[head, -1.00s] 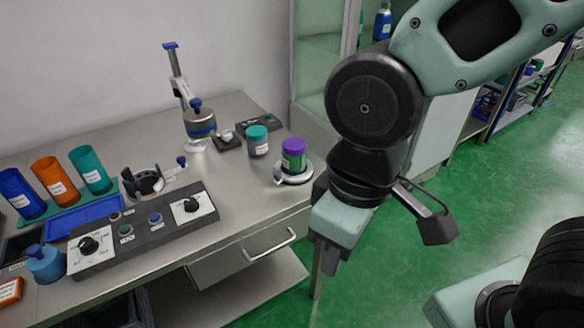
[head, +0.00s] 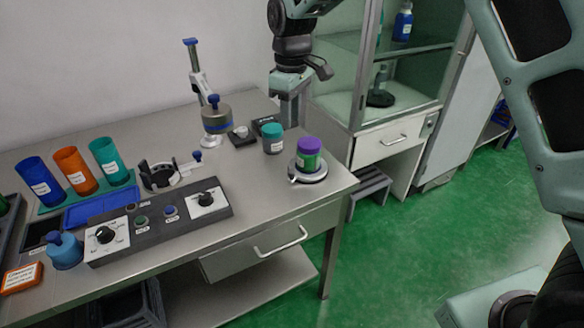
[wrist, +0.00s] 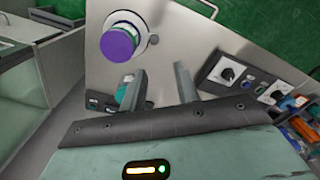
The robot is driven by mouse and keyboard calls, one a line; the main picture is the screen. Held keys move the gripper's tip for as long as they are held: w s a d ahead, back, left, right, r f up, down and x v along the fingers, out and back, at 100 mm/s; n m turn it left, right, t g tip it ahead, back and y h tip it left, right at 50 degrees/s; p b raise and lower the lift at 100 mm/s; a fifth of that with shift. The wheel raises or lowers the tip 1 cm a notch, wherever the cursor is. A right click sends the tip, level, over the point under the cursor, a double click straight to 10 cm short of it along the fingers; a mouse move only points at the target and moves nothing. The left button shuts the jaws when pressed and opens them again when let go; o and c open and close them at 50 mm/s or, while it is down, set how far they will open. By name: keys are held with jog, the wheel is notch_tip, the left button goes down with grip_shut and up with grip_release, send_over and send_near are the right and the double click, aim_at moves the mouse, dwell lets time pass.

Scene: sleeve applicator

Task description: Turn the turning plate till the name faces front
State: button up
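The turning plate (head: 312,177) is a round silver disc near the right end of the steel table, with a small tab at its left edge. A green jar (head: 309,162) with a purple lid stands upright on it. Its label is too small to read. In the wrist view the plate's pale rim (wrist: 127,17) shows around the purple lid (wrist: 118,44), at upper left. My gripper (head: 290,124) points down at the table's back right, behind the plate. In the wrist view its two fingers (wrist: 160,86) are apart with nothing held between them.
A grey jar with a teal lid (head: 272,138) stands close to my gripper, left of the plate. A control box (head: 160,221) with knobs lies in front. A press stand (head: 214,118) stands behind. A glass cabinet (head: 385,70) is at right. Table in front of the plate is clear.

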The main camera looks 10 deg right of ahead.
aim_at(292, 171)
jog(key=f, duration=0.6)
jog(key=w+f+p, duration=0.1)
jog(key=f, duration=0.4)
jog(key=f+p, duration=0.1)
jog(key=f, duration=0.5)
jog(key=shift+w+d+f, duration=0.15)
jog(key=shift+d+f, duration=0.15)
jog(key=shift+f, duration=0.05)
grip_shut()
